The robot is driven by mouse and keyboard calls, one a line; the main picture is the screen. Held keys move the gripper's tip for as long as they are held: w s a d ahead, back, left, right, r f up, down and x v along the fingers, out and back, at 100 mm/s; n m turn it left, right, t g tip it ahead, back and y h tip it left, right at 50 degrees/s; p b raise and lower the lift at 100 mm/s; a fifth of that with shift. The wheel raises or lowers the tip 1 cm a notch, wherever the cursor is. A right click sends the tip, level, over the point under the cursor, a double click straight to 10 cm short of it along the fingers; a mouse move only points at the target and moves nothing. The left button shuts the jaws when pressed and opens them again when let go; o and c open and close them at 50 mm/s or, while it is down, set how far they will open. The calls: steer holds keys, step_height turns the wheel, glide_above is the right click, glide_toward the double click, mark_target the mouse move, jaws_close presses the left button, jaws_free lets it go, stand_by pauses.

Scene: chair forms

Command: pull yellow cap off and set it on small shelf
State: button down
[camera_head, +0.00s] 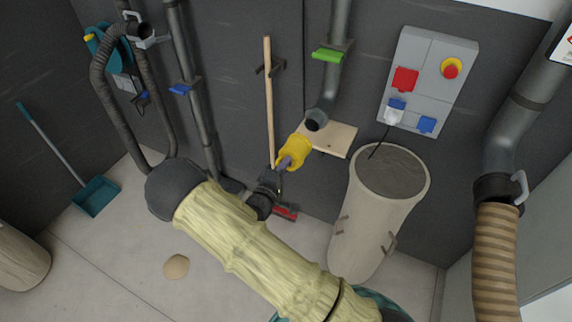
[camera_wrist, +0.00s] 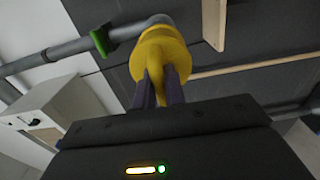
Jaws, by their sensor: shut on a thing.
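The yellow cap (camera_head: 295,149) is held by my gripper (camera_head: 284,164), just below and left of the grey pipe's lower end (camera_head: 317,116). The pipe end shows a dark opening, and the cap looks apart from it. A pale wooden edge, likely the shelf, shows in the wrist view (camera_wrist: 215,20).
A broom handle (camera_head: 269,95) stands left of the cap. A tall open bin (camera_head: 372,220) stands below right of the shelf. A grey switch box (camera_head: 425,85) is on the wall at right. A green gate handle (camera_head: 327,55) sits on the pipe.

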steer(key=shift+d, duration=0.1)
steer(key=s+d+f+n+t+y, duration=0.1)
steer(key=s+d+f+n+y, duration=0.2)
steer(key=f, duration=0.4)
steer(key=s+d+f+n+t+y, duration=0.1)
steer(key=s+d+f+n+y, duration=0.2)
steer(key=s+d+f+y, duration=0.2)
step_height(320, 180, down, 3)
steer(key=shift+d+r+t+y, duration=0.1)
steer(key=shift+d+t+y, duration=0.2)
steer(key=shift+d+y, duration=0.5)
steer(key=shift+d, duration=0.15)
